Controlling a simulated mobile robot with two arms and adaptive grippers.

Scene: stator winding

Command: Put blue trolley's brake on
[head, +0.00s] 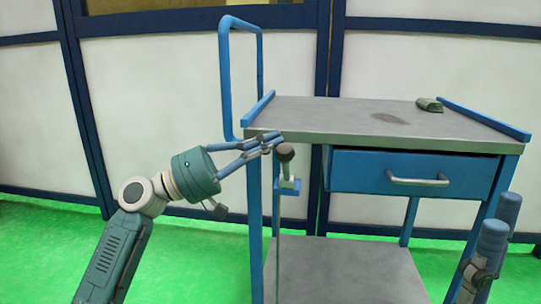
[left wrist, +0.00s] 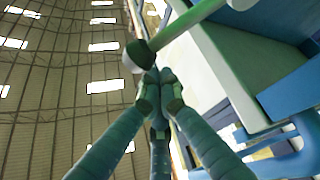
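The blue trolley (head: 385,112) stands in the middle and right of the head view. My left gripper (head: 272,142) is just left of and above the knob. In the left wrist view its fingertips (left wrist: 160,78) come together, with nothing seen between them. The knob (left wrist: 139,56) and its pale rod are right by the tips; contact cannot be told. Part of my right gripper (head: 490,242) shows at the right edge; its tips are unclear.
The trolley has a tall blue handle (head: 226,80) at the left, a drawer (head: 412,178) and a lower shelf (head: 340,270). A small dark green object (head: 429,105) lies on its top. Green floor (head: 190,255) is open at left; panelled walls (head: 150,95) stand behind.

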